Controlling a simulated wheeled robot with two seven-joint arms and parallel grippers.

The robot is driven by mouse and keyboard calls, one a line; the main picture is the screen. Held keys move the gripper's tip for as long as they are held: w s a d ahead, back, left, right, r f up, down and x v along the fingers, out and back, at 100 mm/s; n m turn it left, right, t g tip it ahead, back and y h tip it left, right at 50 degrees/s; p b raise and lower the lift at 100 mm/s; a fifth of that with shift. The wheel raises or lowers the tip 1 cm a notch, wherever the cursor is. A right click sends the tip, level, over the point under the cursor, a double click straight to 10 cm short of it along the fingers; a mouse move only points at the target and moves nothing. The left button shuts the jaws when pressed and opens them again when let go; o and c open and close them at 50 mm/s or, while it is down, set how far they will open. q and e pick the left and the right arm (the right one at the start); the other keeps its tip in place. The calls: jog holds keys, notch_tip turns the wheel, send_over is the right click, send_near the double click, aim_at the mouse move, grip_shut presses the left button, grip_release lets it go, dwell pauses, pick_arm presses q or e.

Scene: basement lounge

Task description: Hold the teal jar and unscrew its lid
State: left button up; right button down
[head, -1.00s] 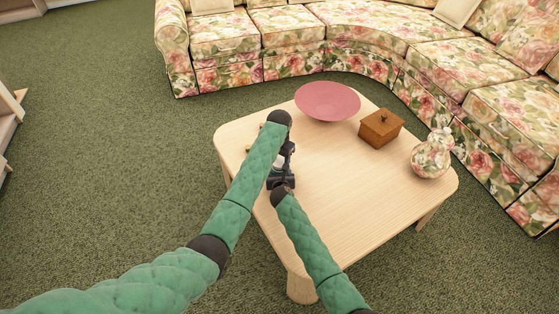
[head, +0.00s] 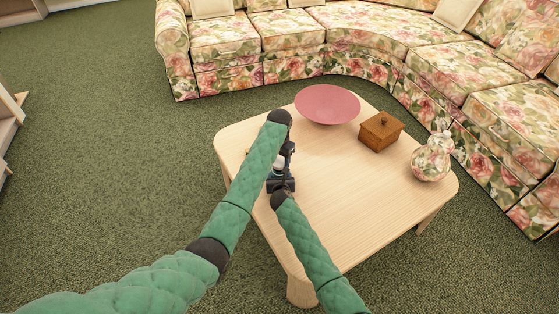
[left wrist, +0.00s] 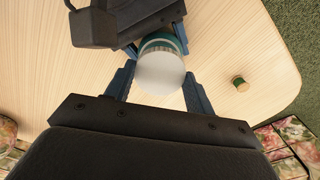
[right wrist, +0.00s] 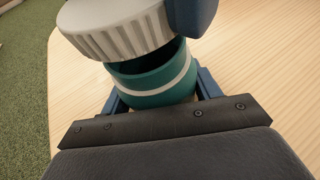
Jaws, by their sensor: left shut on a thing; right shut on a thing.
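The teal jar (right wrist: 155,82) has a white band and stands between the fingers of my right gripper (right wrist: 160,92), which is shut on it. The white ribbed lid (right wrist: 118,28) is above the jar, tilted in the right wrist view, with a dark gap between lid and jar. In the left wrist view the lid (left wrist: 160,72) shows its smooth round top between the fingers of my left gripper (left wrist: 158,80), which is shut on it. The head view shows the lid (head: 278,162) small, beside my left forearm. My arms hide most of the jar there.
The pale wooden table (head: 350,200) carries a pink bowl (head: 327,104), a brown wooden box (head: 380,131) and a floral vase (head: 431,160). A small green and tan cylinder (left wrist: 240,84) lies near the grippers. The table's front right is clear. A floral sofa (head: 290,50) curves behind.

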aim_at(280, 162)
pick_arm(q)
jog(key=shift+r, duration=1.9)
pick_arm(e)
jog(key=shift+c, duration=1.3)
grip_release()
